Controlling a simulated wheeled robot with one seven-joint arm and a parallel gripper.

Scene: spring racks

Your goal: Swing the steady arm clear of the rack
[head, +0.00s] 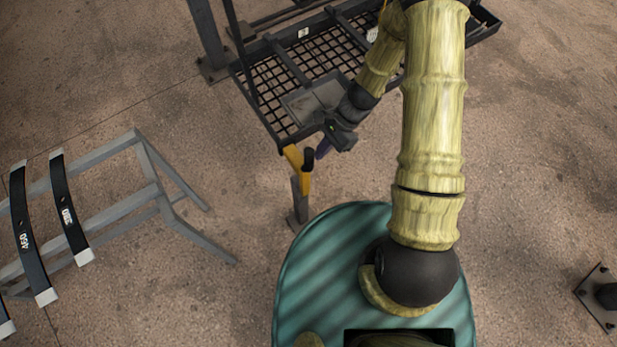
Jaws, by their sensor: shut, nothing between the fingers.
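The rack (272,103) is a dark metal frame with a mesh floor at the top centre. A yellow arm with a dark end piece, which looks like the steady arm (304,180), stands on a short grey post at the rack's near corner. My gripper (321,150) is shut and empty, just right of the yellow arm's upper end. From this view I cannot tell whether the fingers touch it. My arm hides part of the rack's right side.
A grey trestle (108,207) on the left carries several black curved leaf springs (68,210) with pale ends. A grey upright (208,38) stands at the rack's left. A bolted floor plate (597,300) is at the lower right. The floor on the right is otherwise open.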

